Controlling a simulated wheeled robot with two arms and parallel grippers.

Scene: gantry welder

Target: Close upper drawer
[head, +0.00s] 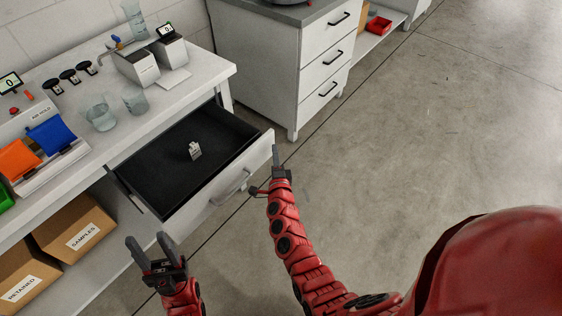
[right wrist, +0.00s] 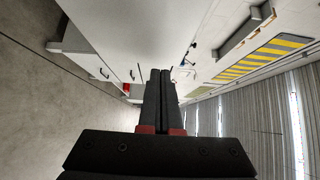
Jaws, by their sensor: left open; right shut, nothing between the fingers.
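The upper drawer (head: 225,183) stands pulled out from the white bench in the head view. Its front is white with a bar handle, and its inside is black. A small light grey object (head: 195,150) lies in it. My right gripper (head: 276,149) is shut and empty, pointing up at the right end of the drawer front; I cannot tell if it touches. In the right wrist view its dark fingers (right wrist: 158,92) are together. My left gripper (head: 149,249) is open and empty, in front of the bench, left of and below the drawer front.
The bench top (head: 185,95) holds beakers (head: 101,113), a device with coloured bins (head: 52,135) and a grey instrument (head: 137,66). Cardboard boxes (head: 75,228) sit on the shelf below. A white drawer cabinet (head: 322,65) stands behind. The floor at right is clear.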

